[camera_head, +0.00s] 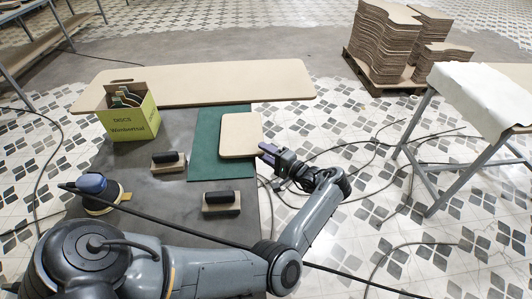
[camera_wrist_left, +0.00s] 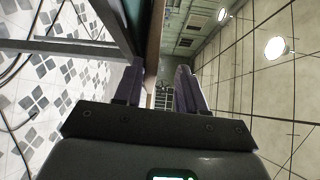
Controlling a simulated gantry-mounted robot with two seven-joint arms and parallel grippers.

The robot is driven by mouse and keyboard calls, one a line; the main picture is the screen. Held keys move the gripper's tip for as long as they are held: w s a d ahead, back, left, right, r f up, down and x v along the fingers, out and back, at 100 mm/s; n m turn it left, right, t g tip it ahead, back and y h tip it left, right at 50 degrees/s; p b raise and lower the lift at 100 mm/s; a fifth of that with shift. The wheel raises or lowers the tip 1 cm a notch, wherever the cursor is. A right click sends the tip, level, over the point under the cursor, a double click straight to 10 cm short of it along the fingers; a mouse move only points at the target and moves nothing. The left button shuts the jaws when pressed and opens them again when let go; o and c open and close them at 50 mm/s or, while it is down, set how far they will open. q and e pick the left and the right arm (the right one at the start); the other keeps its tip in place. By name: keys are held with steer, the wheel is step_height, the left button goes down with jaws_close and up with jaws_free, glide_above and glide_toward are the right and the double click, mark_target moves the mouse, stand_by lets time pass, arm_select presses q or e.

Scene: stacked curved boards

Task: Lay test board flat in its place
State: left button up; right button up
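A small pale board with rounded corners (camera_head: 240,134), apparently the test board, lies on or just over the green mat (camera_head: 205,150) and reaches past the mat's right edge. My left gripper (camera_head: 264,151) is at the board's lower right edge. In the left wrist view, its two fingers (camera_wrist_left: 158,90) stand apart with a gap between them. A thin brown edge (camera_wrist_left: 154,35) shows ahead of that gap, probably the board's. I cannot tell whether a finger touches it. My right gripper is not in view.
A long board (camera_head: 210,84) lies across the back of the grey table. A yellow-green box (camera_head: 130,125), two black-handled blocks (camera_head: 168,161) (camera_head: 221,203) and a sander (camera_head: 97,192) stand left and front. Board stacks (camera_head: 385,45) and a covered trestle table (camera_head: 480,95) stand right.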

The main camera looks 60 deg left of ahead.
arm_select(q)
steer(key=shift+f+b, duration=0.8)
steer(key=shift+f, duration=0.35)
steer(key=shift+d, duration=0.1)
steer(key=shift+b+v, duration=0.95)
steer(key=shift+v, duration=1.7)
steer(key=o, duration=0.6)
steer(key=shift+c, duration=0.2)
steer(key=shift+d, duration=0.1)
